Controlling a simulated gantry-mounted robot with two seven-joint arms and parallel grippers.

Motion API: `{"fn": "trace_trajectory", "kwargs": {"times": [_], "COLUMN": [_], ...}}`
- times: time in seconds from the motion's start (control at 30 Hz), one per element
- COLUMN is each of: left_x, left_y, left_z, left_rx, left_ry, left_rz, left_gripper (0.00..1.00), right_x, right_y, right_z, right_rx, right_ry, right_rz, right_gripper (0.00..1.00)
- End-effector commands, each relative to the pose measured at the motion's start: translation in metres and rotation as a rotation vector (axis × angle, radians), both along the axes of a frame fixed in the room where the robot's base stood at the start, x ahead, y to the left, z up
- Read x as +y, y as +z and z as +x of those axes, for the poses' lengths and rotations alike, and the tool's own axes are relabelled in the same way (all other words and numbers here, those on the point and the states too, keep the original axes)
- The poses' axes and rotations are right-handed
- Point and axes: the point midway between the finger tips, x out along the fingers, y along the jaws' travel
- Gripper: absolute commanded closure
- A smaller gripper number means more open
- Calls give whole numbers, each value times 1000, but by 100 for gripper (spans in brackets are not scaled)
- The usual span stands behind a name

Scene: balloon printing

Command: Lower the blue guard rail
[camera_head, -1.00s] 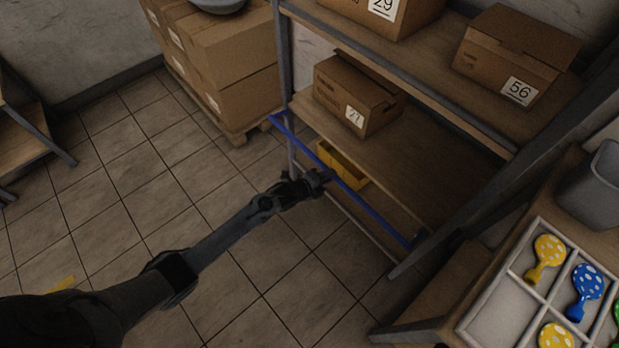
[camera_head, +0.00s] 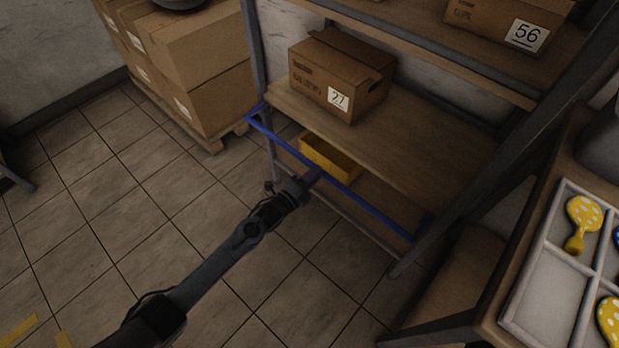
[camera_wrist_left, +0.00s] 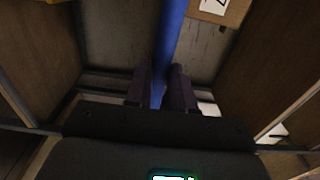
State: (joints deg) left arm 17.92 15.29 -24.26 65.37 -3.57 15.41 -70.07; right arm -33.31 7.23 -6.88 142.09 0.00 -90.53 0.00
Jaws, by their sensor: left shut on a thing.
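The blue guard rail (camera_head: 362,204) runs along the front of the shelf unit in the head view, from the left post down to the right post. It stands out a little in front of the shelf. My left gripper (camera_head: 312,178) is shut on the rail near its middle. In the left wrist view the rail (camera_wrist_left: 170,40) passes up and away between the two fingers (camera_wrist_left: 160,88) of that gripper. My right gripper does not show in either view.
A yellow bin (camera_head: 328,158) sits below, behind the rail. Stacked cartons (camera_head: 190,75) stand on a pallet at left. A divided tray of balloons (camera_head: 548,290) lies at right. The tiled floor (camera_head: 110,215) is open.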

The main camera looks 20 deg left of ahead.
Motion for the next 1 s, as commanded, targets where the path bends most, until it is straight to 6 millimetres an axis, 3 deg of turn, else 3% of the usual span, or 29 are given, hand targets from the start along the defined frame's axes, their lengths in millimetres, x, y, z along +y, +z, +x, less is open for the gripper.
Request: {"fn": "trace_trajectory", "kwargs": {"times": [0.3, 0.33, 0.47, 0.8, 1.0], "left_x": [0, 0, 0, 1, 9], "left_y": [4, 4, 3, 1, 2], "left_z": [2, 2, 1, -1, -19], "left_rx": [-8, -8, -6, -1, 1], "left_ry": [2, 2, 1, 1, 1], "left_rz": [-2, -2, -1, 1, 2], "left_gripper": [100, 73, 53, 52, 52], "right_x": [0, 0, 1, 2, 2], "right_y": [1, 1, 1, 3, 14], "right_z": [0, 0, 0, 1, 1], "right_rx": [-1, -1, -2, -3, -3], "right_ry": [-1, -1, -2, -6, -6], "right_rz": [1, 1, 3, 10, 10], "right_gripper": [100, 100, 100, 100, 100]}}
